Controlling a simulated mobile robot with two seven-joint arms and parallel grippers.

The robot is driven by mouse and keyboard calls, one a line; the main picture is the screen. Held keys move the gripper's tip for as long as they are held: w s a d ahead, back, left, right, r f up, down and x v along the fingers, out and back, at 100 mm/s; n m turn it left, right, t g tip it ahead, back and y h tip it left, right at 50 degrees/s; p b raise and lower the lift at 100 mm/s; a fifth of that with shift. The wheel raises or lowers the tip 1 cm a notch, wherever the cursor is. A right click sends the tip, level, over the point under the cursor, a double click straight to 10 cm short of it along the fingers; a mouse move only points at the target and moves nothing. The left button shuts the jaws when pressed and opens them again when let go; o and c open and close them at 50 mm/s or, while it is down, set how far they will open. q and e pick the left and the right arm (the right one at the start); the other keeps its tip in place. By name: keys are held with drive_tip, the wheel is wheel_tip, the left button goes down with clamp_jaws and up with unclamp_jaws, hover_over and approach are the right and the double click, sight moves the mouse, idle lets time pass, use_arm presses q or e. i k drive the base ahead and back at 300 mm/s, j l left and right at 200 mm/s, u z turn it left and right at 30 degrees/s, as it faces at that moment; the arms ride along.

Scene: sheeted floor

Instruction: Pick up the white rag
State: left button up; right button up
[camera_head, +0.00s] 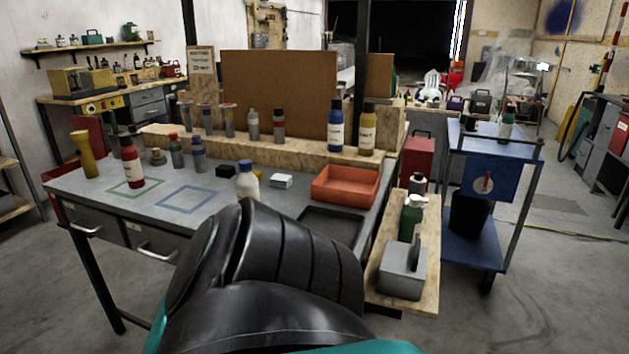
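A small, flat, pale white stack (281,181) lies on the grey workbench (75,180), left of the orange tray. It may be the folded white rag, but it is too small to tell. No other white cloth shows clearly. A black segmented link of my own arm fills the lower middle of the view and hides the front right part of the bench. Neither of my grippers shows.
Near the stack are a white bottle (247,182), a black block (225,170) and an orange tray (345,187). A dark tray (332,222) is partly hidden. Several bottles stand behind and left. A blue cart (490,148) stands right; floor beyond it is open.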

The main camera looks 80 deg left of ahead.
sight(279, 181)
drive_tip(key=u, duration=1.55)
